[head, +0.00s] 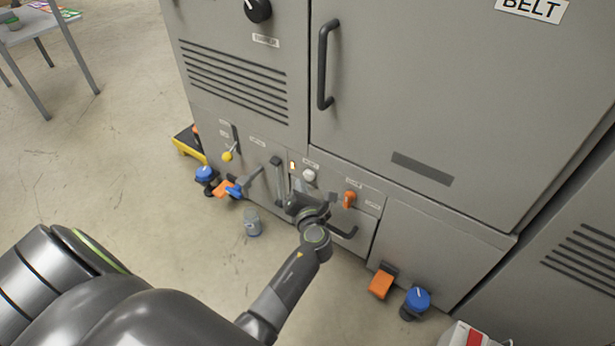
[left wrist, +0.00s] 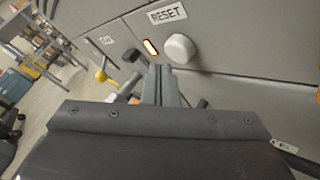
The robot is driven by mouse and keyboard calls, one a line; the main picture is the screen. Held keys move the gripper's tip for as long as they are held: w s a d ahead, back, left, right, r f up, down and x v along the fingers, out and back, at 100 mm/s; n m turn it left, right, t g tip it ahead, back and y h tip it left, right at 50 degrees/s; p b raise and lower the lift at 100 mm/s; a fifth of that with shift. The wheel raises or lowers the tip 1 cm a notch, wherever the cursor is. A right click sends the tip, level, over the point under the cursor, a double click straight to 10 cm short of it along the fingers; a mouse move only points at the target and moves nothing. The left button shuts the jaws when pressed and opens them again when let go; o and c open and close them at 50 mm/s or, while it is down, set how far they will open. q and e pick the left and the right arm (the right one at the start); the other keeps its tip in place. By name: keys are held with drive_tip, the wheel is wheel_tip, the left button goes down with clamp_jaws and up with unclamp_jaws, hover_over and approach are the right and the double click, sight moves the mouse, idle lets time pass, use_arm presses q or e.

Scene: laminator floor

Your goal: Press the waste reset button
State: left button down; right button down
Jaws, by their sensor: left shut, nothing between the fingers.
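The reset button is a round white knob (head: 309,175) low on the grey cabinet front. In the left wrist view the white button (left wrist: 180,49) sits under a label (left wrist: 168,13) reading RESET, beside a lit orange lamp (left wrist: 150,47). My left gripper (head: 297,188) is in front of the panel, just below the button in the head view. In the left wrist view its fingers (left wrist: 161,72) are together, with nothing between them, and their tips lie just below the button. I cannot tell whether they touch it. My right gripper is not in view.
A yellow-ball lever (head: 227,156) is to the left. A grey cup (head: 252,222) stands on the floor. Open floor lies left.

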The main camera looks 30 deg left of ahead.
use_arm(q)
drive_tip(key=shift+w, duration=0.1)
idle(0.3)
drive_tip(key=shift+w, duration=0.3)
drive_tip(key=shift+w+d, duration=0.1)
drive_tip(key=shift+w, duration=0.45)
idle(0.7)
drive_tip(key=shift+p, duration=0.35)
drive_tip(key=shift+s+p, duration=0.55)
drive_tip(key=shift+s, duration=0.4)
